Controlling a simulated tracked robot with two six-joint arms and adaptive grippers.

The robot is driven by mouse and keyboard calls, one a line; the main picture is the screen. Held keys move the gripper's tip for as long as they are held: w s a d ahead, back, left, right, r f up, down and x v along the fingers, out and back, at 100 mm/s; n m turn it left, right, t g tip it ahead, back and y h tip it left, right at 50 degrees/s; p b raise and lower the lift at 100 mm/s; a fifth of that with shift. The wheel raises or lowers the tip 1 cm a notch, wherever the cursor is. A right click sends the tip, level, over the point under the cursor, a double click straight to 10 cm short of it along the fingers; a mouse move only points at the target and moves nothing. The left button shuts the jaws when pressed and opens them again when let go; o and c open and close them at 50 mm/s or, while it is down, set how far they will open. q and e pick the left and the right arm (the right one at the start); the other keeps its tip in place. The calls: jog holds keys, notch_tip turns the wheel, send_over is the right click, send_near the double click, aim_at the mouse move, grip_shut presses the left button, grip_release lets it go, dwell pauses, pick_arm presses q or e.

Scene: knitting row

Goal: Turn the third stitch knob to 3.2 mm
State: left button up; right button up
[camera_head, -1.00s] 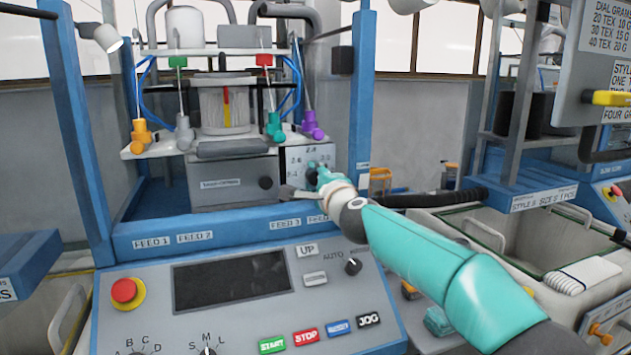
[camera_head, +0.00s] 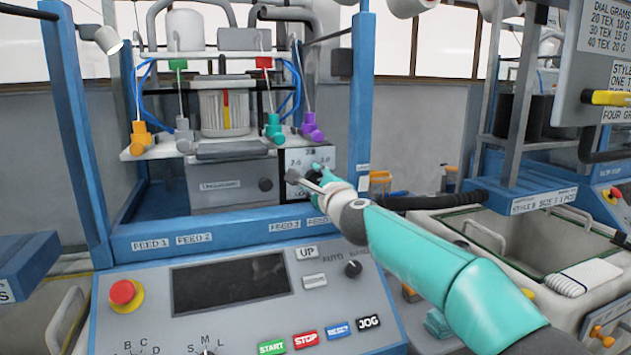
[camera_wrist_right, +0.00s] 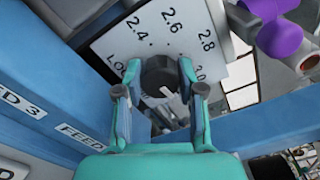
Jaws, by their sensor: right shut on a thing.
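A dark round stitch knob (camera_wrist_right: 158,76) sits on a pale dial plate (camera_wrist_right: 118,40) in the right wrist view. The plate shows 2.4, 2.6, 2.8 and a partly covered number near 3.0. A small white mark shows at the knob's lower edge, between the fingers. My right gripper (camera_wrist_right: 159,70) is shut on the knob, one teal finger on each side. In the head view my right gripper (camera_head: 316,182) covers most of the knob; part of the dial plate (camera_head: 294,163) shows behind it. My left gripper is not in view.
A blue frame post (camera_head: 361,100) stands close beside my right arm. Yarn guides, including a purple one (camera_head: 311,128), hang above the dial. A control panel with a red stop button (camera_head: 123,291) lies below. A grey bin (camera_head: 545,240) is at the right.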

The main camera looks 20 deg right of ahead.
jog(key=shift+d+f, duration=0.1)
jog(key=shift+f, duration=0.35)
jog(key=o, duration=1.1)
jog(key=shift+d, duration=0.1)
jog(key=shift+o, duration=0.2)
jog(key=shift+r, duration=0.2)
jog(key=shift+s+r, duration=0.1)
jog(key=s, duration=1.1)
jog(key=shift+s, duration=0.4)
jog(key=shift+d+f, duration=0.1)
jog(key=shift+f, duration=0.1)
